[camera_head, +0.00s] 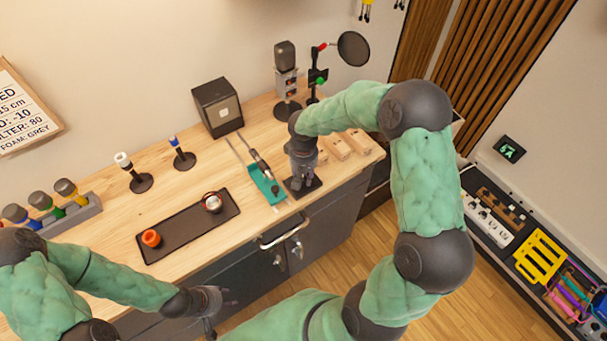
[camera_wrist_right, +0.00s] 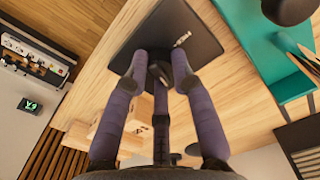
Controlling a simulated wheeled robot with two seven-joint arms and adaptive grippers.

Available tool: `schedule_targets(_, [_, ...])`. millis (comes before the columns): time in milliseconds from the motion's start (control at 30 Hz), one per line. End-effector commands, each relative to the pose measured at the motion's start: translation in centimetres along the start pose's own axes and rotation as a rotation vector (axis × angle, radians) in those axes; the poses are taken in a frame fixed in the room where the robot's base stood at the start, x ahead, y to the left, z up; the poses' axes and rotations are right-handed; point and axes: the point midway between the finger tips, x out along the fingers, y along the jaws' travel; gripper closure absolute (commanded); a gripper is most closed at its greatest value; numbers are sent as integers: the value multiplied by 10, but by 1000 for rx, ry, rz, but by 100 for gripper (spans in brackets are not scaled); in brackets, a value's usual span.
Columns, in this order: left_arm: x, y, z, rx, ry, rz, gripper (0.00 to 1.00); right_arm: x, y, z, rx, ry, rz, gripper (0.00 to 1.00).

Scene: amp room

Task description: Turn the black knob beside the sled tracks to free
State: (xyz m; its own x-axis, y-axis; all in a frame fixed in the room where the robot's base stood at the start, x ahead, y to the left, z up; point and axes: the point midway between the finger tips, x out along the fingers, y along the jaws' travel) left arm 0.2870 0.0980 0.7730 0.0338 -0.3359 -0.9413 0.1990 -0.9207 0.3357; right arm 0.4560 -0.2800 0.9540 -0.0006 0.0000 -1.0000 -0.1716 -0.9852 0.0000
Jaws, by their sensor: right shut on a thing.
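The sled tracks (camera_head: 238,149) are two thin rails that run back over the counter, with a teal sled (camera_head: 266,186) at their near end. A black square base plate (camera_head: 314,188) lies just right of the sled and also shows in the wrist view (camera_wrist_right: 188,32), with a small pale pointer mark on it. My right gripper (camera_head: 299,184) points down over this plate. In the wrist view its fingers (camera_wrist_right: 158,76) close round the black knob, which they mostly hide. My left gripper (camera_head: 220,306) is open and empty, in front of the counter's edge.
A dark tray (camera_head: 180,233) with an orange cup (camera_head: 151,239) and a round white-rimmed item (camera_head: 212,202) lies left of the sled. Wooden blocks (camera_head: 338,147) lie behind my right gripper. A microphone (camera_head: 285,62) stands at the back.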

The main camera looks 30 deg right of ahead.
Motion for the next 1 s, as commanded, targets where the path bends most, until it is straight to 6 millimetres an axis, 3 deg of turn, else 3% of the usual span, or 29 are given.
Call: schedule_targets(1000, [-40, 14, 2, 0, 0, 0, 60, -2, 0, 0, -965, -1, 0, 100])
